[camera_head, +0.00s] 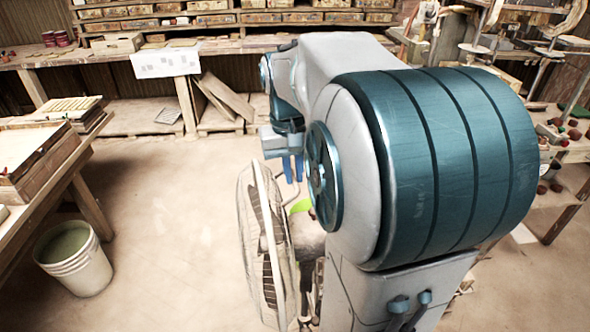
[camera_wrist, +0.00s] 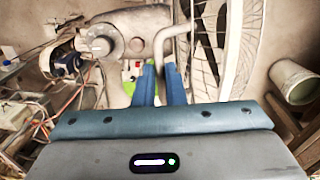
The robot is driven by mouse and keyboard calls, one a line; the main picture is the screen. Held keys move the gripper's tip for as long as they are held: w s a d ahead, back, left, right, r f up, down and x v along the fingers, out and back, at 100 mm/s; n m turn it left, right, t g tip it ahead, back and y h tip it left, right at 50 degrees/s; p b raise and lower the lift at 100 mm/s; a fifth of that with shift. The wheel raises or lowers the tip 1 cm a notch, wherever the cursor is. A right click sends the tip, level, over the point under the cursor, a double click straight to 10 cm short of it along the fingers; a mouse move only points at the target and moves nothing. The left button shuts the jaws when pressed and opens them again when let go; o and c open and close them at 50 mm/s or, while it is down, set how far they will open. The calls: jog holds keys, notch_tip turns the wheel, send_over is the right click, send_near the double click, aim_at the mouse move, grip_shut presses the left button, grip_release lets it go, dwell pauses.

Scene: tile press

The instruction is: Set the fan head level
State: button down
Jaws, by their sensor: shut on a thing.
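The fan head has a round wire cage (camera_head: 262,245), seen nearly edge-on left of my arm in the head view. In the wrist view, part of the cage (camera_wrist: 222,45) stands at the right, with the grey motor housing (camera_wrist: 138,30) at upper left. A bent grey handle bar (camera_wrist: 163,42) runs down between my blue fingers. My gripper (camera_wrist: 160,82) is shut on this bar; its fingers also show in the head view (camera_head: 292,168) above the cage. My arm hides much of the fan's rear and stand. I cannot tell whether the head is exactly level.
A white bucket (camera_head: 75,258) stands on the floor at left, beside a wooden table (camera_head: 45,160). A long workbench (camera_head: 110,55) spans the back. Shelves with small pots (camera_head: 560,135) stand at right.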

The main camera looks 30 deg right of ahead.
jog(key=shift+a, duration=0.1)
jog(key=c, duration=1.5)
grip_release()
notch_tip(320, 180, up, 14)
jog(key=shift+w+a+f, duration=0.15)
jog(key=shift+w+a, duration=0.05)
jog(key=shift+a, duration=0.25)
